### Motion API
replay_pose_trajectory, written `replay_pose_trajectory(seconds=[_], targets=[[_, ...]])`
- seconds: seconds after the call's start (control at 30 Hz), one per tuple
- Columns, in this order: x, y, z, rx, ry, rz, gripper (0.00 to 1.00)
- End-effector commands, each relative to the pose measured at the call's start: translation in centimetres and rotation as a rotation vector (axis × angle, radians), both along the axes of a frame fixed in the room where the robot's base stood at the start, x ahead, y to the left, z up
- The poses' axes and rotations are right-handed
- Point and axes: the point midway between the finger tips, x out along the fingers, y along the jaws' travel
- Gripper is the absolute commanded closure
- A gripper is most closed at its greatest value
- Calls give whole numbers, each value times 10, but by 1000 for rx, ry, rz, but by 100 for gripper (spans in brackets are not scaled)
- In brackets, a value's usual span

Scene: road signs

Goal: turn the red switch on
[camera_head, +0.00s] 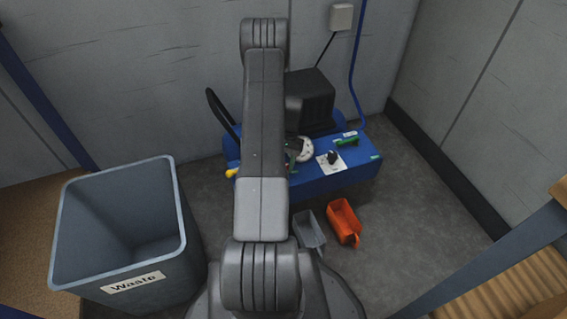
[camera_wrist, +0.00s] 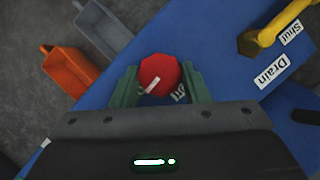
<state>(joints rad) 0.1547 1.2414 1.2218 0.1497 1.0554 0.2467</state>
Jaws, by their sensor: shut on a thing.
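The red switch (camera_wrist: 160,72) is a round red knob with a white pointer line, on the blue cabinet (camera_wrist: 75,130) in the wrist view. The line slants toward the lower left. A partly covered label sits just below right of the knob. My gripper (camera_wrist: 161,84) has its two green fingers on either side of the knob, shut on it. In the head view the blue cabinet (camera_head: 335,184) stands against the wall. My arm hides the red switch there and most of my gripper.
A yellow lever (camera_wrist: 267,36) beside Drain and Shut labels is right of the switch. A black knob (camera_head: 333,157) and green handle (camera_head: 347,141) are on the cabinet's right. Grey (camera_head: 309,229) and orange (camera_head: 344,221) scoops lie on the floor. A waste bin (camera_head: 150,275) stands left.

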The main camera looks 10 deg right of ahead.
Motion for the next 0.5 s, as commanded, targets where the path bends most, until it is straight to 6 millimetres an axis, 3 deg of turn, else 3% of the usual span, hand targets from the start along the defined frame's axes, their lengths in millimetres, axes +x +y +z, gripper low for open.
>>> replay_pose_trajectory(seconds=[0.5], targets=[[0, -1, 0, -1, -2, -109, 82]])
